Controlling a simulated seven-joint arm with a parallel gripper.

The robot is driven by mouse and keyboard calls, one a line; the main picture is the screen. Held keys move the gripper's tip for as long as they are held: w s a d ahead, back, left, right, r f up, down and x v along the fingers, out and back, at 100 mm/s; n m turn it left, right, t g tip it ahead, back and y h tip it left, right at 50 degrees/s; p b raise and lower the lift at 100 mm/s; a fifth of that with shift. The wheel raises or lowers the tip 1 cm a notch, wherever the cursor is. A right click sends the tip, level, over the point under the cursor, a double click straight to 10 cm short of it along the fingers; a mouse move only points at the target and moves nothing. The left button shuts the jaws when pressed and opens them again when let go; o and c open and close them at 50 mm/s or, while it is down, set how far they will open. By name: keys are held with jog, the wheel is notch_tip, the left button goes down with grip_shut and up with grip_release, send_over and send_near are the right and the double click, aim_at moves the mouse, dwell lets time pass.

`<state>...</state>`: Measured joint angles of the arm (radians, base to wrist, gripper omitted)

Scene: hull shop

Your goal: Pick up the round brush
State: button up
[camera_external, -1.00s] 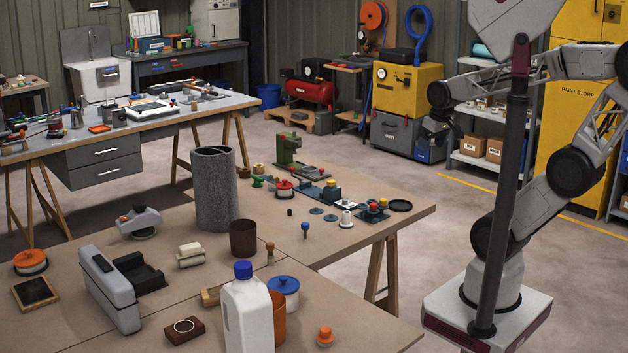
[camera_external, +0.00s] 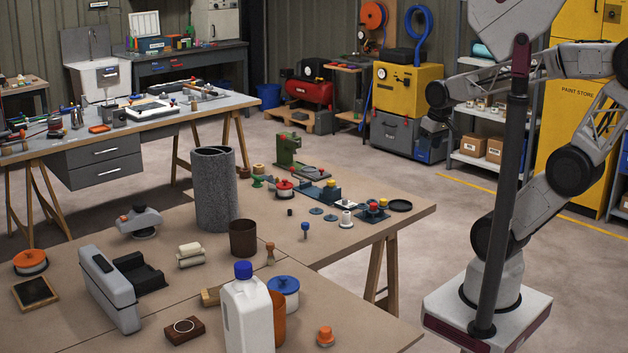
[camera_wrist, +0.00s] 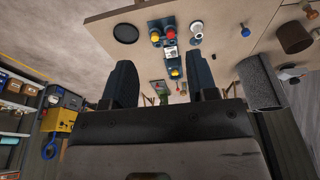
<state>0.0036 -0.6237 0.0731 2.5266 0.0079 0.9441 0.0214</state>
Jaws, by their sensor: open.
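No thing in view can be named for certain as the round brush. A small brown wooden piece with a narrow waist (camera_external: 270,252) stands upright on the table beside the brown cup, and it may be the brush. It also seems to show at the right edge of the wrist view (camera_wrist: 316,33). My gripper (camera_external: 435,130) hangs in the air past the table's right edge, well apart from that piece. In the wrist view my gripper (camera_wrist: 160,82) has its two dark fingers wide apart with nothing between them.
The brown table (camera_external: 370,262) carries a grey cylinder (camera_external: 215,190), a brown cup (camera_external: 243,238), a white bottle (camera_external: 247,315), a blue-lidded pot (camera_external: 284,290) and an orange knob (camera_external: 325,337). A small blue piece (camera_external: 305,230) and a white spool (camera_external: 346,220) stand near the right side.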

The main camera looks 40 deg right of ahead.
jog(key=w+a+f+m+g+y, duration=0.25)
jog(key=w+a+f, duration=0.2)
jog(key=a, duration=0.35)
jog(key=w+a+f+m+g+y, duration=0.1)
jog(key=w+a+f+m+y, duration=0.15)
jog(key=w+a, duration=0.4)
jog(key=w+a+f+m+g+y, duration=0.25)
jog(key=w+a+f, duration=0.25)
jog(key=a, duration=0.3)
jog(key=m+t+y, duration=0.2)
jog(key=m+y, duration=0.4)
jog(key=m, duration=0.3)
send_near(271, 254)
jog(key=shift+w+a+f+n, duration=0.15)
jog(key=shift+w+a+f, duration=0.05)
jog(key=shift+a+f, duration=0.3)
jog(key=shift+w+a+f+n, duration=0.15)
jog(key=shift+a+f, duration=0.2)
jog(key=shift+f, duration=0.25)
jog(key=shift+a, duration=0.1)
jog(key=shift+x, duration=1.15)
